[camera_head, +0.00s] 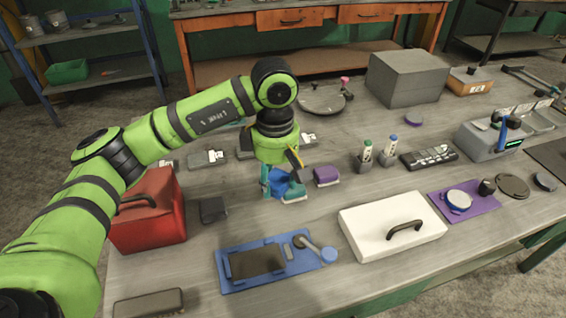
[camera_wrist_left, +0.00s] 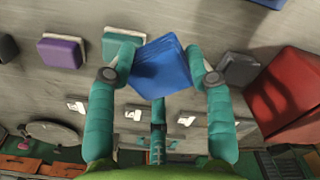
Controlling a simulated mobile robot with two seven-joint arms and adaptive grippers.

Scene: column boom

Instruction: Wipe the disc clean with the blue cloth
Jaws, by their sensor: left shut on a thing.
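My left gripper (camera_head: 283,188) points down over the middle of the table. Its teal fingers are shut on the blue cloth (camera_head: 279,178), a folded, block-like pad. In the left wrist view the cloth (camera_wrist_left: 162,66) sits between the two fingertips (camera_wrist_left: 160,72). Several round things could be the disc: a wide grey round plate (camera_head: 318,99) at the back, a white round piece with a blue rim (camera_head: 458,200) on a purple mat, and a dark flat disc (camera_head: 512,185) at the right. I cannot tell which is meant, nor see clear dirt. My right gripper is not in view.
A teal-topped pad (camera_head: 295,197) and a purple pad (camera_head: 327,175) lie close to the gripper. A red case (camera_head: 150,215) stands left, a white case (camera_head: 375,219) at front right, a blue tray (camera_head: 228,279) in front. Two small bottles (camera_head: 366,156) stand upright to the right.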

